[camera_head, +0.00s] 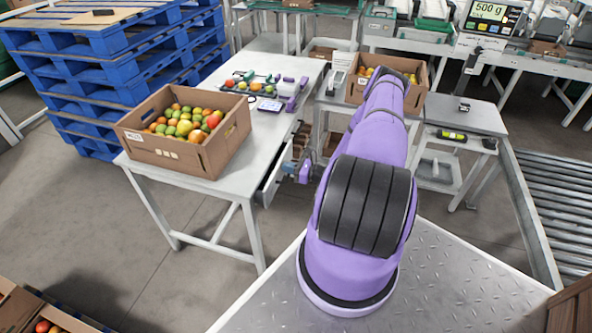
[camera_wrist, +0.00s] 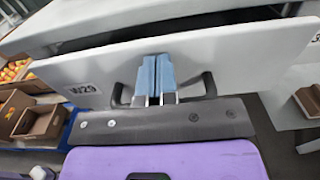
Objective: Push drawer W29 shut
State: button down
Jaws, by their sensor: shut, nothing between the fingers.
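Drawer W29 (camera_wrist: 250,68) shows in the wrist view as a wide pale front panel with the label "W29" at its left. A dark handle (camera_wrist: 210,86) is on the panel, its middle hidden by my gripper. In the head view the drawer (camera_head: 269,184) sticks out from the right side of the grey table, partly open, with brown things inside. My gripper (camera_wrist: 156,62) is shut and empty, its blue fingertips side by side in front of the panel's middle, between the visible handle ends. I cannot tell whether they touch it.
Another box (camera_head: 356,92) of fruit stands beyond my arm. Blue pallets (camera_head: 100,75) are stacked at left, and a roller conveyor (camera_head: 560,200) is at right. The floor left of the drawer is clear.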

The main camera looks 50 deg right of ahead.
jog(key=shift+w+a, duration=0.1)
jog(key=shift+w, duration=0.15)
jog(key=x, duration=0.4)
jog(key=shift+w+a, duration=0.1)
jog(key=shift+w, duration=0.1)
jog(key=shift+w+a+r, duration=0.1)
jog(key=shift+w, duration=0.15)
jog(key=shift+s, duration=0.3)
jog(key=v, duration=1.4)
